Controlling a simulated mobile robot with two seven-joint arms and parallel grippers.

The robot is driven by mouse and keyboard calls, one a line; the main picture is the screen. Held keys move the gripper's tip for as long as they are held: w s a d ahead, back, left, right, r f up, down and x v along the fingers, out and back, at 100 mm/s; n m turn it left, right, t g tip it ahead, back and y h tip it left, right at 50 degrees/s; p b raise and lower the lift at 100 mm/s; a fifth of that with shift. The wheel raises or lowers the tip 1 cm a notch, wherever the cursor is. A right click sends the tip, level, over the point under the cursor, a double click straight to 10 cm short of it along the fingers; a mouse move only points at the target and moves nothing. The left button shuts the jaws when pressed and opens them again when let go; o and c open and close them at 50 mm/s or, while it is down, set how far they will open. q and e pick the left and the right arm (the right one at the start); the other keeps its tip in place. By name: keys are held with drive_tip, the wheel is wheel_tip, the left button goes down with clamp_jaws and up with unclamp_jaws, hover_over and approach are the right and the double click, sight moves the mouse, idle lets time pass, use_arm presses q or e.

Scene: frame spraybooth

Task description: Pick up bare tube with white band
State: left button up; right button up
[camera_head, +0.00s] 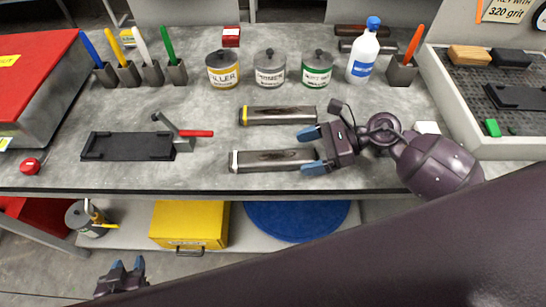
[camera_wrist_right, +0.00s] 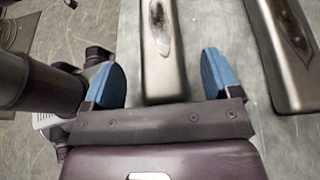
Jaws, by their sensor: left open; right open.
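The bare tube with the white band (camera_head: 274,160) lies flat on the grey bench near its front edge, its white band at the left end. My right gripper (camera_head: 310,151) is open at the tube's right end, one finger on each side. In the right wrist view the tube (camera_wrist_right: 160,45) runs between the two blue fingertips (camera_wrist_right: 162,72), with gaps on both sides; the white band is not visible there. A similar tube with a yellow band (camera_head: 280,115) lies behind it and also shows at right in the wrist view (camera_wrist_right: 280,50). My left gripper (camera_head: 128,266) is open and empty, low in front of the bench.
Three cans (camera_head: 269,68), a white bottle with blue cap (camera_head: 362,54) and several upright markers in holders (camera_head: 152,72) stand behind. A black plate (camera_head: 128,146) with a red-handled clamp (camera_head: 180,134) lies left. A tray (camera_head: 505,147) is at right. Bench between plate and tube is clear.

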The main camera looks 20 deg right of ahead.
sight(273, 160)
drive_tip(key=shift+x, duration=1.1)
drive_tip(key=c, duration=1.1)
